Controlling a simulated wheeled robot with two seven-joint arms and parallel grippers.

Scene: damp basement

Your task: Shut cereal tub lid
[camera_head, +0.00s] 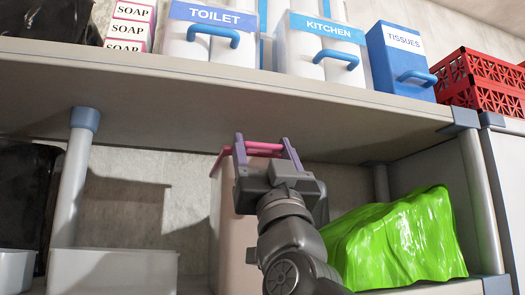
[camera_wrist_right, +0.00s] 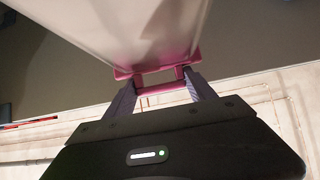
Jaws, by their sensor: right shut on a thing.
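The cereal tub (camera_head: 225,225) is a pale pinkish box on the lower shelf, partly hidden behind my right arm. Its pink lid (camera_head: 221,157) shows as a slanted edge at the top left of the tub. My right gripper (camera_head: 264,149) is at the top of the tub, just under the upper shelf, with its fingers on either side of a pink handle bar. In the right wrist view the gripper (camera_wrist_right: 162,80) holds this pink handle beside the whitish tub wall (camera_wrist_right: 130,35). I cannot tell how far the lid is open. My left gripper is not in view.
The upper shelf (camera_head: 200,85) hangs close above my gripper. A green bag (camera_head: 395,243) lies right of my arm. A white bin (camera_head: 112,270) and a dark bag (camera_head: 25,200) are at left. Labelled boxes and red crates (camera_head: 485,85) stand above.

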